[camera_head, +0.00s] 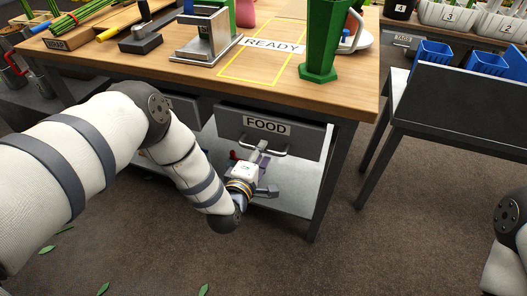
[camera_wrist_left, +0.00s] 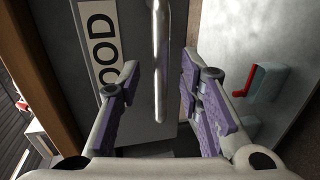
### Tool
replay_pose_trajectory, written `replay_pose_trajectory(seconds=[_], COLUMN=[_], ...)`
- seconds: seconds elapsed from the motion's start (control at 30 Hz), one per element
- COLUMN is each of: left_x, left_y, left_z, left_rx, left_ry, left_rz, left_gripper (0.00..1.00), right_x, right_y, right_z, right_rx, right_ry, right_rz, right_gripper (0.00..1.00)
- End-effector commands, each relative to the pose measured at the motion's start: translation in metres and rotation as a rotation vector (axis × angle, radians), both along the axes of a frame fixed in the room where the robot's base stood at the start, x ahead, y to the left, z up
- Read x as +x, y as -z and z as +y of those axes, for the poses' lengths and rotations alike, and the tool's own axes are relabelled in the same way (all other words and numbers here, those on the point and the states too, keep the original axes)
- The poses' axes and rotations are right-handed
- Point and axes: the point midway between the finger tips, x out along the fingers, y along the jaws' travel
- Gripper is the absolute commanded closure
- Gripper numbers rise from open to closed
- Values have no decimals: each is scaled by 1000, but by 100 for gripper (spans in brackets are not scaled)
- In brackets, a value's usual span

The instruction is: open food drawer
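The food drawer (camera_head: 229,122) is a dark grey front under the wooden workbench, with a white FOOD label and a metal bar handle (camera_head: 277,152). It looks shut, level with the bench frame. My left gripper (camera_head: 256,158) is at the handle from the front. In the left wrist view the gripper (camera_wrist_left: 160,80) has its purple-padded fingers spread, one on each side of the handle (camera_wrist_left: 161,50), with gaps on both sides. The drawer front (camera_wrist_left: 145,95) fills the space behind. My right gripper is out of view.
On the workbench (camera_head: 350,90) stand a green vase (camera_head: 321,45), a metal stand (camera_head: 207,40) and the READY mat (camera_head: 273,45). A lower shelf (camera_head: 300,195) lies below the drawer. A dark side table (camera_head: 450,110) with blue bins stands at right. The floor in front is mostly clear.

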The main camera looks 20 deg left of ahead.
Motion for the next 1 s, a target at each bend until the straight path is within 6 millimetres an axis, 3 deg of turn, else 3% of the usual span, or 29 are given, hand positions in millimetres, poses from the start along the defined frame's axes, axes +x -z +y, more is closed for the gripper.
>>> replay_pose_trajectory(seconds=[0.2,0.47,0.6,1.0], left_x=[25,27,26,23], left_y=[7,5,6,5], left_z=[-1,-1,-1,-1], left_rx=[1,1,1,1], left_ry=[1,1,1,1], left_rz=[2,1,2,2], left_gripper=[67,67,99,100], right_x=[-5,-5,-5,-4], right_y=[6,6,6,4], right_z=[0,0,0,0], right_rx=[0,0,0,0], right_ry=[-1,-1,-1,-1], right_rz=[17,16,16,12], right_gripper=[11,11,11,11])
